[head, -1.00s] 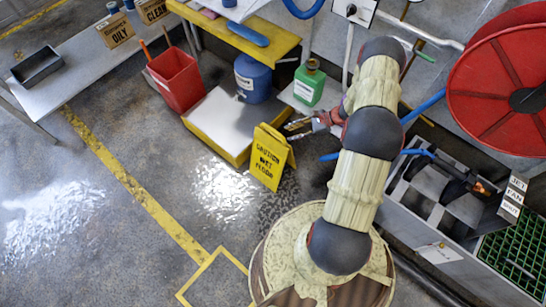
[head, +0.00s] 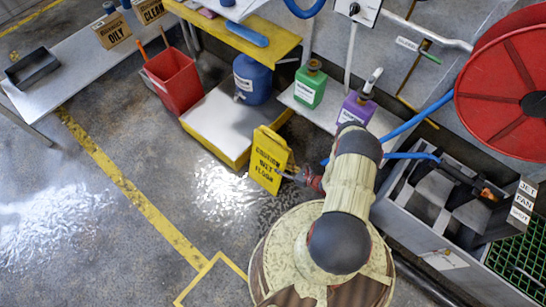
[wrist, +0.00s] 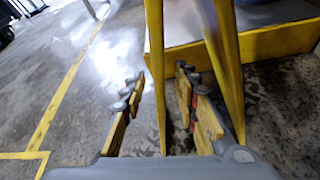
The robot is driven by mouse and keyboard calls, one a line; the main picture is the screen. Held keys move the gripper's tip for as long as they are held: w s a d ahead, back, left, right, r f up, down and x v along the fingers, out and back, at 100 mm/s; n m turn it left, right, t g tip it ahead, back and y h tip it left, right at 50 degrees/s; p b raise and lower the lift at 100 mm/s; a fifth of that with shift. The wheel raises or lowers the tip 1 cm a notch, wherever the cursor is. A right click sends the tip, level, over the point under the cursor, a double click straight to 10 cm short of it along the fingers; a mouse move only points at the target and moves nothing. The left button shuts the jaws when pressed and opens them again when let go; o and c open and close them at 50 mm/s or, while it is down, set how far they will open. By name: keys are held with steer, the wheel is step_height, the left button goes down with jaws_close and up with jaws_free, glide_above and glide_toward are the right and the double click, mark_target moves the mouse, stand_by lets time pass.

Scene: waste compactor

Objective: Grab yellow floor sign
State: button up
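The yellow floor sign (head: 267,165) stands upright as an A-frame on the floor, its lettered face toward the lower left. My gripper (head: 287,176) is low at the sign's right side, partly hidden by the sign and my arm. In the wrist view the gripper (wrist: 159,76) is open. One sign panel (wrist: 155,50), seen nearly edge-on, shows between the two fingers. The other panel (wrist: 225,60) passes to the right, beside the right finger. The fingers are apart, and I cannot tell if either touches the sign.
A low yellow-edged platform (head: 220,125) is right behind the sign, with a blue container (head: 252,78) on it. A red bin (head: 175,82) stands left of it. Green (head: 310,87) and purple (head: 355,108) jugs are behind my arm. Open floor lies to the left.

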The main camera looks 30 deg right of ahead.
mark_target(270, 163)
steer(key=shift+b+x, duration=0.3)
steer(key=shift+x, duration=0.7)
steer(key=x, duration=0.2)
steer(key=b+x, duration=0.1)
steer(key=r+b+x, duration=0.1)
steer(key=x, duration=0.1)
steer(key=shift+w+a+f, duration=0.1)
steer(key=shift+w+f, duration=0.05)
steer(key=shift+w, duration=0.3)
steer(key=c, duration=0.4)
steer(key=c, duration=0.3)
jaws_close()
